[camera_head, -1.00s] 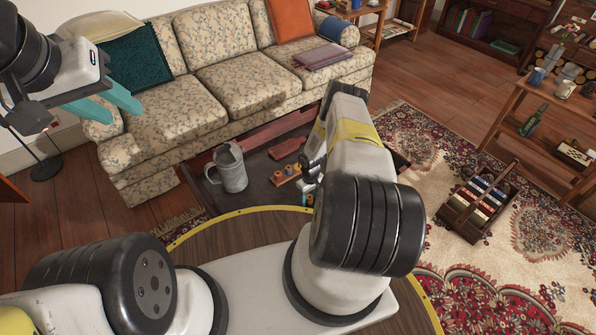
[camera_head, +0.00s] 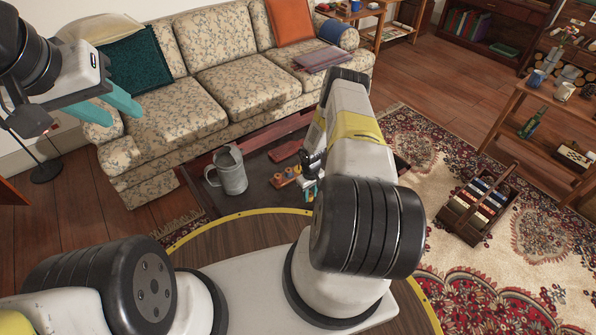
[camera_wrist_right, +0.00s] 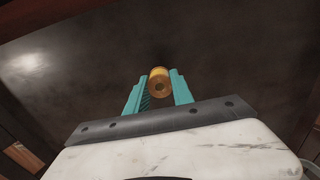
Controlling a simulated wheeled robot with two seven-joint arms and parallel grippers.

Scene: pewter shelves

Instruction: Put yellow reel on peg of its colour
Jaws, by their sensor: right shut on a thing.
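The yellow reel (camera_wrist_right: 159,79) shows in the right wrist view, between the teal fingers of my right gripper (camera_wrist_right: 158,86), which is shut on it. The reel's round end with a dark hole faces the camera. In the head view my right gripper (camera_head: 311,188) is small and partly hidden by my own arm, and I cannot make out the reel there. A small wooden piece with orange-brown parts (camera_head: 286,176) lies just left of it on the dark low surface; peg colours are too small to tell. My left gripper (camera_head: 108,105) is open and empty in front of the sofa.
A grey metal jug (camera_head: 231,170) stands on the dark low surface (camera_head: 262,197), left of the wooden piece. A reddish-brown object (camera_head: 286,150) lies behind. The sofa (camera_head: 215,85) stands behind that. A wooden caddy (camera_head: 478,205) sits on the rug at right.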

